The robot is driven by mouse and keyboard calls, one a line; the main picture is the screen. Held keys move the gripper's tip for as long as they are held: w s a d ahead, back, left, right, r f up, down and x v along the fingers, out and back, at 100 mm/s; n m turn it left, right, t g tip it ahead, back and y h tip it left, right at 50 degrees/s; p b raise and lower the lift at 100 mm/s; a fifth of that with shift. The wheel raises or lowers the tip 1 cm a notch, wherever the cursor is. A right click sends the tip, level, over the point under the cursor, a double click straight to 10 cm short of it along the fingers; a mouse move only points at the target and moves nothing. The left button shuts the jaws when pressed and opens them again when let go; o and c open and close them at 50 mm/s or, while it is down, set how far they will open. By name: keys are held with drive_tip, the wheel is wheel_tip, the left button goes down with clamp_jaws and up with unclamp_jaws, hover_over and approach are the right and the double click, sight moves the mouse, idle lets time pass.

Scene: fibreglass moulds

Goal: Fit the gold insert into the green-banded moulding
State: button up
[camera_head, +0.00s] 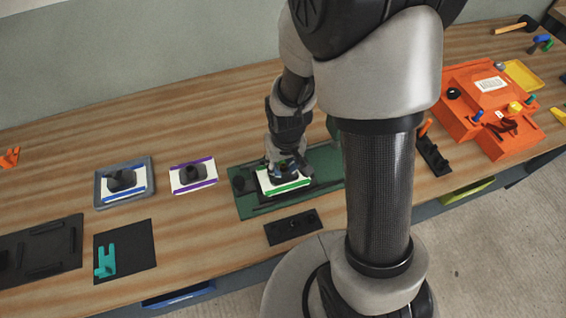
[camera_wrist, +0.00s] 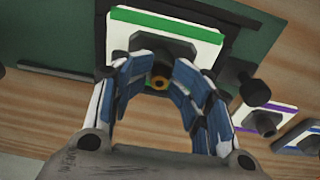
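The green-banded moulding is a white plate with green edge strips and a black raised centre. It lies on a green board in the head view (camera_head: 284,188) and is at the top of the wrist view (camera_wrist: 196,36). The gold insert (camera_wrist: 159,83) shows as a small gold ring with a dark middle, between my fingers at the moulding's black centre. My gripper (camera_head: 283,170) points down over the moulding. Its blue-padded fingers stand apart on either side of the ring in the wrist view (camera_wrist: 163,68). Whether they touch it, and how deep it sits, I cannot tell.
A purple-banded moulding (camera_head: 208,182) and a blue-banded moulding (camera_head: 138,190) lie left of the green board (camera_head: 245,208). A small black block (camera_head: 292,227) lies in front. An orange case (camera_head: 473,93) with loose parts stands right. Bare wood is at the back left.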

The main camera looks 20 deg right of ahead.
drive_tip(key=s+r+t+p, duration=0.1)
drive_tip(key=s+r+p, duration=0.1)
drive_tip(key=r, duration=0.9)
drive_tip(key=s+r+p, duration=0.2)
drive_tip(key=s+r, duration=0.1)
drive_tip(key=r, duration=0.8)
drive_tip(key=s+r+t, duration=0.2)
drive_tip(key=s+r, duration=0.5)
drive_tip(key=s, duration=0.2)
drive_tip(key=shift+s+r, duration=0.35)
drive_tip(key=shift+r, duration=0.05)
drive_tip(key=shift+f+b, duration=0.75)
drive_tip(key=shift+f, duration=0.15)
drive_tip(key=shift+c, duration=0.4)
